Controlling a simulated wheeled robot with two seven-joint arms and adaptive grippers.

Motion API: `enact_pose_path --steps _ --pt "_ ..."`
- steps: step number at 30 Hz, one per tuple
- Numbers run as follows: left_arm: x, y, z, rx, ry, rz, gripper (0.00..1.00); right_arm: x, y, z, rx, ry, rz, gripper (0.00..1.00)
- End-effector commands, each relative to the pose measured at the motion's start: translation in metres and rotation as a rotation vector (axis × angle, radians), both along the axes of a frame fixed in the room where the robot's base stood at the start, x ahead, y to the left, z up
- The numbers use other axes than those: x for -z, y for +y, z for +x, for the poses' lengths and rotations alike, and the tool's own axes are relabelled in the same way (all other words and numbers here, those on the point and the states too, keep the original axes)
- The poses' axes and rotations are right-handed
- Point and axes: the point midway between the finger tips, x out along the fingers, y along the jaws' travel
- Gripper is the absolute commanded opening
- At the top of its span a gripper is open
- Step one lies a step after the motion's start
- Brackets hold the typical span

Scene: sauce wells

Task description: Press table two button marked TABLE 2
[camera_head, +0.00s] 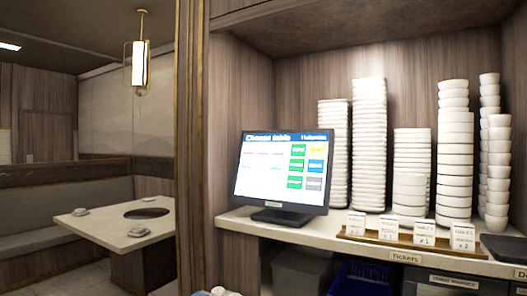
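A touchscreen monitor (262,172) stands on the counter inside the wooden alcove, tilted slightly and facing me. Its blue header seems to read "Choose table". Several coloured buttons fill the right part of the screen: green ones (296,166) in a column, with yellow, blue and grey ones beside them. Pale areas with faint red and blue lines lie on the left part. The button labels are too small to read, so I cannot tell which is TABLE 2. Neither of my grippers is in view.
Tall stacks of white bowls and plates (369,145) stand right of the monitor. A wooden ticket holder (385,241) with white cards sits at the counter's front edge (350,247). Bins (300,273) are below. A wooden post (188,150) borders the alcove; a dining table (105,226) is at left.

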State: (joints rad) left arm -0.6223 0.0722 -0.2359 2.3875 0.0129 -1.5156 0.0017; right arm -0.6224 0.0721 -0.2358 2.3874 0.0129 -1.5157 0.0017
Motion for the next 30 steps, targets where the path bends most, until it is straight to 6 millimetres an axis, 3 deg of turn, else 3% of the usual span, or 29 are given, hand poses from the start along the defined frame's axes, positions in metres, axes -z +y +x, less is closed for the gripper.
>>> enact_pose_path --steps 14,30 --pt "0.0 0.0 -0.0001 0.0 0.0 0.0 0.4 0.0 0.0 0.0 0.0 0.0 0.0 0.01" --pt "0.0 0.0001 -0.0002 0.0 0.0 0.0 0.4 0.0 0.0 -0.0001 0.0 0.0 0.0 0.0"
